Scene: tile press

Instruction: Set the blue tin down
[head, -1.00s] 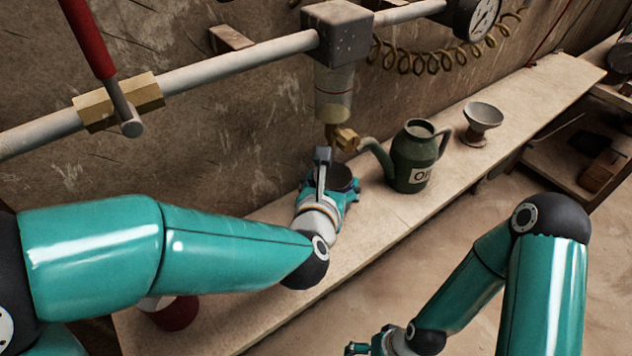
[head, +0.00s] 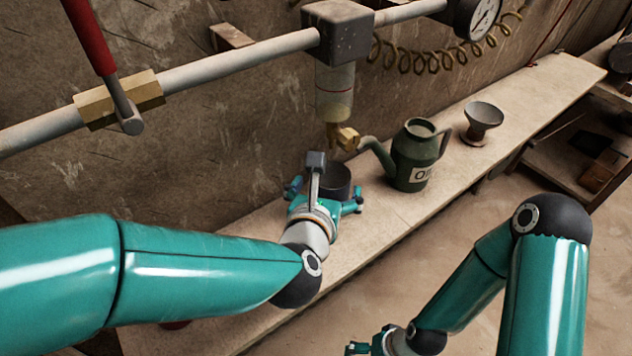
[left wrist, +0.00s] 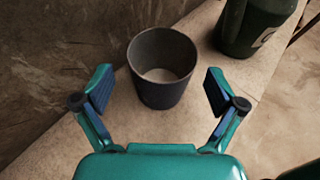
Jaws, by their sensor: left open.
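The blue tin (head: 338,180), which looks dark grey-blue, stands upright on the wooden bench below the brass tap. In the left wrist view the tin (left wrist: 162,80) shows its open top and a pale inside. My left gripper (head: 324,196) is open, with its fingers spread on either side of the tin's near part. In the left wrist view there is a gap between each finger and the tin. My wrist partly hides the tin's lower front in the head view. My right gripper (head: 362,348) shows only in part at the bottom edge.
A green oil can (head: 414,160) stands close to the right of the tin, its spout towards it. A funnel-like cup (head: 482,122) is farther right. The brass tap (head: 343,137) and clear cylinder (head: 334,92) hang above. The bench (head: 545,85) is bare at far right.

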